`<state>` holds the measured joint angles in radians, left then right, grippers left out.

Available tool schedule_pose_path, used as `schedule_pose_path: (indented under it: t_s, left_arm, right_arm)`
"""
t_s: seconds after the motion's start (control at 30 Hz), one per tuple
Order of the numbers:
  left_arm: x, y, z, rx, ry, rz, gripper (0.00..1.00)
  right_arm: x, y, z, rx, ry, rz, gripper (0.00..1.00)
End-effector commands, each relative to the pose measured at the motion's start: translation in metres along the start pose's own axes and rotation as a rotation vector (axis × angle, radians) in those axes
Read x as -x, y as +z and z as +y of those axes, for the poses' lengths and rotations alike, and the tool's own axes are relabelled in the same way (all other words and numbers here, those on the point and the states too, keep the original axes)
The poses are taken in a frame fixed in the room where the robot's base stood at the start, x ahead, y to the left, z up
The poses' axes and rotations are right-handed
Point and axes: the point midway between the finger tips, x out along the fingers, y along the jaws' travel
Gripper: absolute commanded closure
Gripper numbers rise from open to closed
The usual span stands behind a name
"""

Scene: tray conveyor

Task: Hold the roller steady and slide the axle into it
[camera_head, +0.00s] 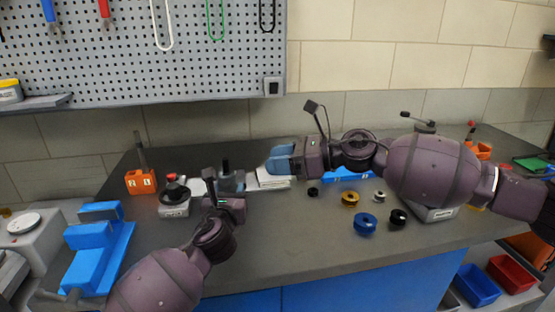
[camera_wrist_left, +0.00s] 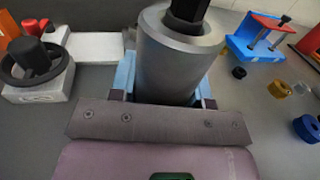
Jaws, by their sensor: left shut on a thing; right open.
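The grey cylindrical roller (camera_wrist_left: 178,62) stands upright between my left gripper's light-blue fingers (camera_wrist_left: 165,85), which are shut on it. It also shows small in the head view (camera_head: 232,183). A black axle (camera_wrist_left: 188,10) stands in the hole at the roller's top, its upper part sticking out. It shows as a dark stub in the head view (camera_head: 226,165). How deep it sits is hidden inside the roller. My right gripper (camera_head: 277,160), with blue fingers pointing left, is open and empty, to the right of the axle and apart from it.
A grey device with a black handwheel (camera_head: 174,197) and an orange block (camera_head: 141,182) stand left of the roller. Blue (camera_head: 364,224), yellow (camera_head: 350,199) and black (camera_head: 398,217) rings lie at the right. A blue fixture (camera_head: 100,240) is at the bench's left end. The front middle is clear.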

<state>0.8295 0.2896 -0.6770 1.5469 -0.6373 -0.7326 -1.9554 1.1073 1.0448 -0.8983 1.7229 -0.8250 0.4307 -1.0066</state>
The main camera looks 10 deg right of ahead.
Motion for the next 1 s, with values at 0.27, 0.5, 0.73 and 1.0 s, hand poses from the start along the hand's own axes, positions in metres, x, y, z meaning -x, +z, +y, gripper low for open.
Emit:
schedule_pose_path:
  t_s: [0.27, 0.5, 0.73, 1.0]
  left_arm:
    - [0.0, 0.001, 0.0, 0.0, -0.001, -0.001, 0.29]
    - [0.0, 0.0, 0.0, 0.0, 0.0, 0.0, 0.26]
    - [0.011, 0.0, 0.0, 0.001, 0.0, 0.0, 0.26]
    - [0.052, -0.001, 0.0, 0.0, -0.001, 0.0, 0.26]
  right_arm:
    - [0.0, 0.0, 0.0, 0.0, 0.0, 0.0, 0.54]
    - [0.0, 0.0, 0.0, 0.0, 0.0, 0.0, 0.54]
    - [0.0, 0.0, 0.0, 0.0, 0.0, 0.0, 0.54]
    - [0.0, 0.0, 0.0, 0.0, 0.0, 0.0, 0.54]
